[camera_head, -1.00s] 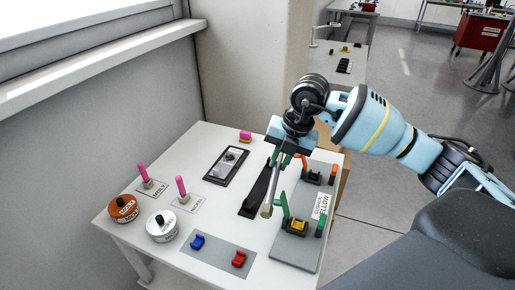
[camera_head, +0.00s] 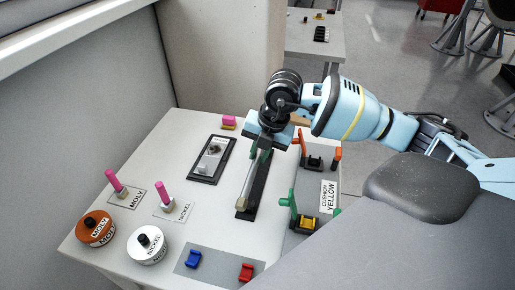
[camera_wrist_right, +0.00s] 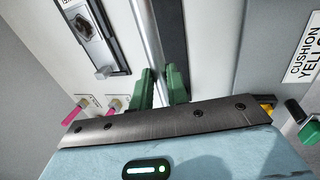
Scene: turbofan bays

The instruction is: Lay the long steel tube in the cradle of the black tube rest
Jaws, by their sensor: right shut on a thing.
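My right gripper (camera_head: 261,156) is shut on the long steel tube (camera_head: 252,183). Its green fingertips (camera_wrist_right: 161,86) grip the tube's sides, and the tube (camera_wrist_right: 148,38) runs away from the jaws in the right wrist view. The black tube rest (camera_head: 256,199) is a long dark bar on the white table. In the head view the tube lies over the rest along its length, its near end by the rest's near end. In the wrist view the rest (camera_wrist_right: 173,30) shows just right of the tube. I cannot tell whether they touch. My left gripper is not in view.
A grey fixture board (camera_head: 297,240) with green and orange clamps and a "CUSHION YELLOW" label (camera_head: 328,197) stands right of the rest. A dark tray (camera_head: 209,160) is to its left. Two round tins, pink-handled brushes and blue and red blocks are at the near left.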

